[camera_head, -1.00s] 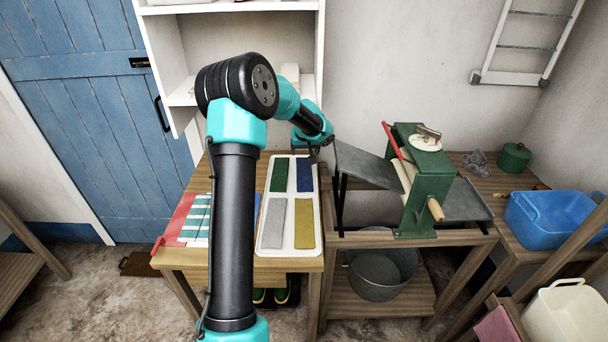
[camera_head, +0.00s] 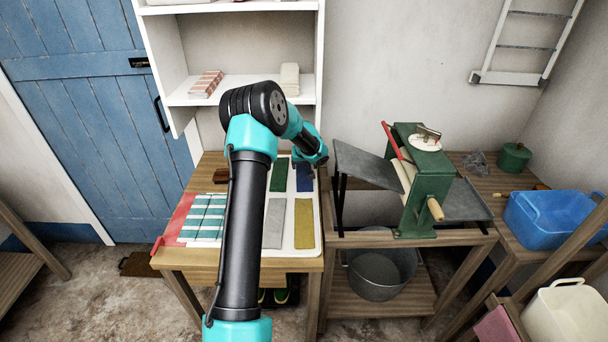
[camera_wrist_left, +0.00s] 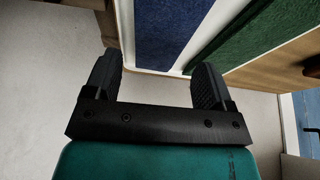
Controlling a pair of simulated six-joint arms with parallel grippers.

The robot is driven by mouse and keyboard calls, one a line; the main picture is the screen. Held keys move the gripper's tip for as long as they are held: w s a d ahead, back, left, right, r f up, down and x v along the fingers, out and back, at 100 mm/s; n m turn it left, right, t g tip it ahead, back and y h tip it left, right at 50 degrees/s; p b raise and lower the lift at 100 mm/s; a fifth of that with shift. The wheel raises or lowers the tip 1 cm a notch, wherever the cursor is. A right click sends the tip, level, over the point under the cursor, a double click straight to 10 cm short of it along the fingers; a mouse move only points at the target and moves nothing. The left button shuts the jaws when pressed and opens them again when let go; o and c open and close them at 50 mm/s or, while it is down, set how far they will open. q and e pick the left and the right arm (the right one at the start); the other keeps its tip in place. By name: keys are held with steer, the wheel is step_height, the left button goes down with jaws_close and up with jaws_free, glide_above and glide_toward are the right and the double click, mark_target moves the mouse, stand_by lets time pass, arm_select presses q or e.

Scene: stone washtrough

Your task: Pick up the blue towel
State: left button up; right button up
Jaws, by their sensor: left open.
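The blue towel (camera_head: 304,181) lies flat in the back right compartment of a white tray (camera_head: 318,232) on the wooden table. My left wrist covers its far end in the head view. In the left wrist view the blue towel (camera_wrist_left: 168,32) lies beyond the fingertips, beside the green towel (camera_wrist_left: 258,32). My left gripper (camera_wrist_left: 156,82) is open and empty, with its two black fingers apart near the towel; its height above the towel is hard to tell. My right gripper is not in view.
The tray also holds the green towel (camera_head: 280,176), a grey towel (camera_head: 274,224) and a yellow towel (camera_head: 304,224). A striped cloth (camera_head: 205,216) lies left of the tray. A green mangle (camera_head: 425,190) with a sloping board (camera_head: 366,165) stands close on the right. Shelves (camera_head: 240,95) rise behind.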

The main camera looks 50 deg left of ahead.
mark_target(304, 171)
arm_select(q)
steer(key=shift+x, duration=2.6)
steer(key=c, duration=0.7)
steer(key=shift+c, duration=0.3)
steer(key=shift+r, duration=0.15)
